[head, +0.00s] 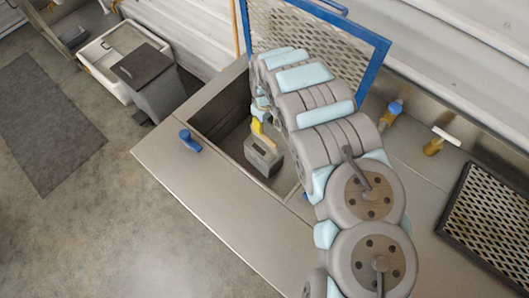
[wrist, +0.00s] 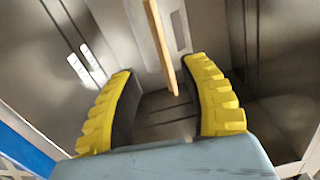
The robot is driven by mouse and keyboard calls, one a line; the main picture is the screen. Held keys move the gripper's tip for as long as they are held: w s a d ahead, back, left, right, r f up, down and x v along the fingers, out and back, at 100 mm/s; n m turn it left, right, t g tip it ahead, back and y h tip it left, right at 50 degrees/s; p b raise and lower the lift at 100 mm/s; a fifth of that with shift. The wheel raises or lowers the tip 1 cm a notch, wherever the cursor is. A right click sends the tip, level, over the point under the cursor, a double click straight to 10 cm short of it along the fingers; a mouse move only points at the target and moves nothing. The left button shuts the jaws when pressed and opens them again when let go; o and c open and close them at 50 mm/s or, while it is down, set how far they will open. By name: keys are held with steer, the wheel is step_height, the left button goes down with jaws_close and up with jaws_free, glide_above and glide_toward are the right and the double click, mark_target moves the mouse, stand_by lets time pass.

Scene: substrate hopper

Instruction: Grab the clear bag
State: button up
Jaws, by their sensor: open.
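I cannot make out a clear bag in either view. My gripper (head: 259,124) reaches down into the open hopper (head: 163,133), above a grey box-like part (head: 264,158) inside it. In the wrist view my gripper (wrist: 161,68) shows two yellow ridged fingers standing well apart, with nothing held between them. Beyond the fingers are grey metal walls and a darker recess. My arm hides part of the hopper.
A blue-framed mesh lid (head: 383,45) stands raised behind the hopper. A blue latch (head: 190,141) sits on the left rim. A dark bin (head: 150,84) and white tub (head: 97,52) stand at left. A wooden bar (wrist: 160,45) shows near the fingers.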

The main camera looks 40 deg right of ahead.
mark_target(264, 138)
steer(key=shift+f+b, duration=0.4)
steer(key=shift+f, duration=2)
steer(key=shift+w+a+f+b, duration=0.1)
steer(key=shift+f+b, duration=0.15)
steer(key=shift+f, duration=0.75)
steer(key=shift+w+a+f+b, duration=0.1)
steer(key=shift+f+b, duration=0.15)
steer(key=shift+f, duration=1.35)
